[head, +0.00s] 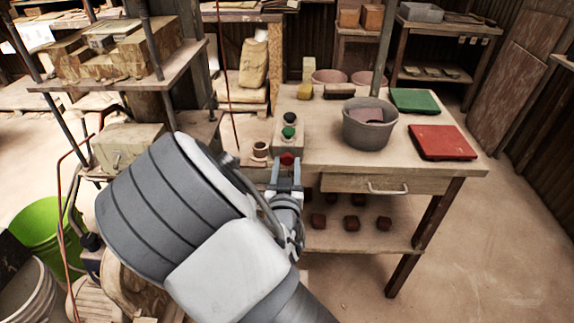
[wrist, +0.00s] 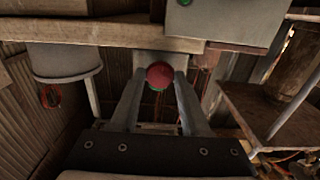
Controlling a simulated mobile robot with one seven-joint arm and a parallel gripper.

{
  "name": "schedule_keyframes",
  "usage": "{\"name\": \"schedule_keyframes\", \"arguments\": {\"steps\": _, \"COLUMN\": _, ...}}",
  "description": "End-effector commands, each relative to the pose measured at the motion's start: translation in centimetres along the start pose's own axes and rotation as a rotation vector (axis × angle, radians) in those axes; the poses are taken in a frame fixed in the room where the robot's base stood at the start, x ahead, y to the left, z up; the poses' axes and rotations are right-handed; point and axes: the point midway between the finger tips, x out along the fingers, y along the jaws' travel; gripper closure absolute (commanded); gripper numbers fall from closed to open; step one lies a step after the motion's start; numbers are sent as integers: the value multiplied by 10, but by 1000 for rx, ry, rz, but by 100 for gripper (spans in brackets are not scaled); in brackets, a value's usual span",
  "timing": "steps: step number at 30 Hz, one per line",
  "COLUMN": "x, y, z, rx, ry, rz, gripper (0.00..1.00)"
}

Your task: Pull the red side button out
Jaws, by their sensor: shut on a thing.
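The red side button (head: 287,158) is on the front side of a grey control box (head: 288,140) at the table's left edge. My gripper (head: 286,174) reaches up to it from the front. In the wrist view the round red button (wrist: 160,75) sits between the tips of my gripper (wrist: 160,80), and the fingers are shut on it. A thin green edge shows below the red face. How far the button stands out from the box cannot be told.
A green button (head: 289,132) and a black button (head: 289,117) are on the box top. A grey bucket (head: 369,130), a red tile (head: 443,142) and a green tile (head: 414,101) are on the wooden table (head: 340,160). Loaded shelves (head: 130,85) stand close on the left.

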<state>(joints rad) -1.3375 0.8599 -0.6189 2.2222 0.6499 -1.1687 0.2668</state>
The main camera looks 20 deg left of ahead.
Motion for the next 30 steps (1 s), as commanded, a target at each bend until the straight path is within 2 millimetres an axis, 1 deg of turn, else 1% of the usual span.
{"name": "schedule_keyframes", "arguments": {"steps": 5, "x": -2, "y": 0, "z": 2, "rx": -2, "ry": -5, "rz": 0, "gripper": 100}}
{"name": "schedule_keyframes", "arguments": {"steps": 6, "x": -2, "y": 0, "z": 2, "rx": -2, "ry": -5, "rz": 0, "gripper": 51}}
{"name": "schedule_keyframes", "arguments": {"steps": 8, "x": -2, "y": 0, "z": 2, "rx": -2, "ry": -5, "rz": 0, "gripper": 40}}
{"name": "schedule_keyframes", "arguments": {"steps": 9, "x": -2, "y": 0, "z": 2, "rx": -2, "ry": -5, "rz": 0, "gripper": 33}}
{"name": "schedule_keyframes", "arguments": {"steps": 11, "x": -2, "y": 0, "z": 2, "rx": -2, "ry": -5, "rz": 0, "gripper": 23}}
{"name": "schedule_keyframes", "arguments": {"steps": 19, "x": -2, "y": 0, "z": 2, "rx": -1, "ry": -4, "rz": 0, "gripper": 23}}
{"name": "schedule_keyframes", "arguments": {"steps": 23, "x": -9, "y": 0, "z": 2, "rx": -1, "ry": -6, "rz": -1, "gripper": 23}}
{"name": "schedule_keyframes", "arguments": {"steps": 26, "x": -23, "y": -1, "z": 1, "rx": -1, "ry": -6, "rz": -1, "gripper": 23}}
{"name": "schedule_keyframes", "arguments": {"steps": 29, "x": -45, "y": -1, "z": 1, "rx": 0, "ry": -8, "rz": -2, "gripper": 23}}
{"name": "schedule_keyframes", "arguments": {"steps": 30, "x": -55, "y": -1, "z": 1, "rx": -2, "ry": -7, "rz": -3, "gripper": 23}}
